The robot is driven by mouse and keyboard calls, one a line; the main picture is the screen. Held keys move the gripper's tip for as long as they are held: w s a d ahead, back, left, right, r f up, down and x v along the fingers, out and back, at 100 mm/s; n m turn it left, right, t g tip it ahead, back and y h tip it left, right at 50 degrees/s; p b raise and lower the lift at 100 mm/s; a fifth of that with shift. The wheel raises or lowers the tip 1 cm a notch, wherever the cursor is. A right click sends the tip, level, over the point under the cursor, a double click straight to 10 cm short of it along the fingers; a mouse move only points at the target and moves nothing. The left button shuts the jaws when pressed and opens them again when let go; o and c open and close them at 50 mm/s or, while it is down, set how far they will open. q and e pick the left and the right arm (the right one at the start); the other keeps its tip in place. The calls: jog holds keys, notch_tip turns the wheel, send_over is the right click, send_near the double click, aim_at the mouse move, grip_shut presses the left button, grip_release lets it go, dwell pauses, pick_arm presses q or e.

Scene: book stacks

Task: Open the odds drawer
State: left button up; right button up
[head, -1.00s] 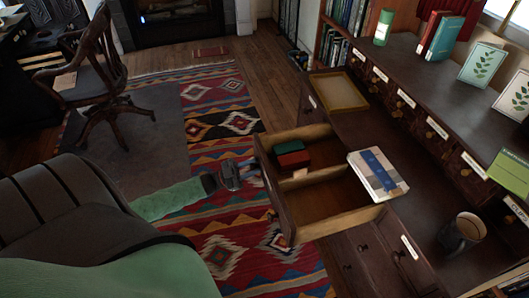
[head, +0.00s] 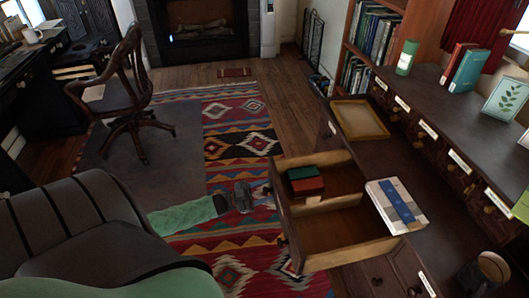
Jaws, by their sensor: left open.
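A wooden drawer (head: 350,254) of the dark desk stands pulled out, with its dark front facing left. A divider splits its inside. The far compartment holds a dark red box (head: 308,186) with a green one (head: 302,172) on it; the near compartment looks empty. No label readable as "odds" shows. My left gripper (head: 262,195) is open, just left of the drawer's front. I cannot tell whether it touches the front or its handle. My right gripper is not in view.
A book with a blue band (head: 396,206) lies on the desk beside the open drawer. A shallow tray (head: 360,119) sits farther back on the desk, and a mug (head: 485,272) stands at the near right. Patterned rug (head: 240,140) covers the floor left of the drawer.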

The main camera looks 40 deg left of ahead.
pick_arm(q)
jog(key=b+v, duration=0.1)
jog(key=v, duration=0.6)
jog(key=shift+a+f, duration=0.2)
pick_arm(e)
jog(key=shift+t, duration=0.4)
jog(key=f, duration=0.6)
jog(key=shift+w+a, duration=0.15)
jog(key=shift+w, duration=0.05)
pick_arm(q)
jog(key=shift+s, duration=0.15)
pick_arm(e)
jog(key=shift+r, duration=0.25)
